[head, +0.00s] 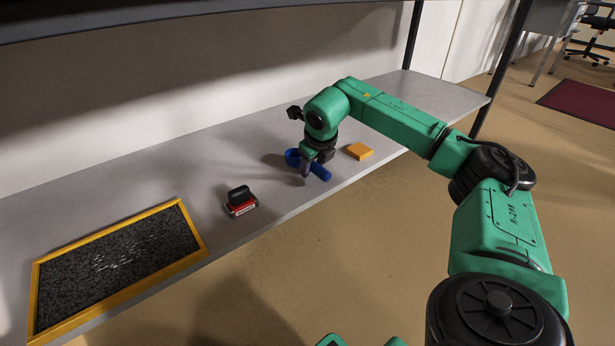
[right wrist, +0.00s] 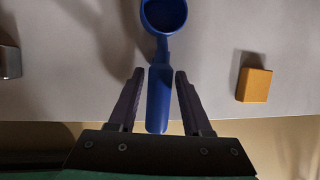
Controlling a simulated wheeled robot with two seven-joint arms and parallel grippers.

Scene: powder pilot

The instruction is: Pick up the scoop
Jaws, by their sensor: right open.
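The blue scoop (head: 320,172) lies on the grey shelf near its front edge, partly hidden behind my right gripper in the head view. In the right wrist view the scoop (right wrist: 160,90) has its round cup pointing away and its handle toward me. My right gripper (right wrist: 159,74) is open, with one finger on each side of the handle and a gap on both sides. In the head view the right gripper (head: 306,170) is directly over the scoop. My left gripper does not show.
An orange block (head: 359,151) lies to the right of the scoop. A red and black stamp-like object (head: 241,202) stands to the left. A yellow-framed dark tray (head: 195,235) lies further left. The shelf's front edge is close to the scoop handle.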

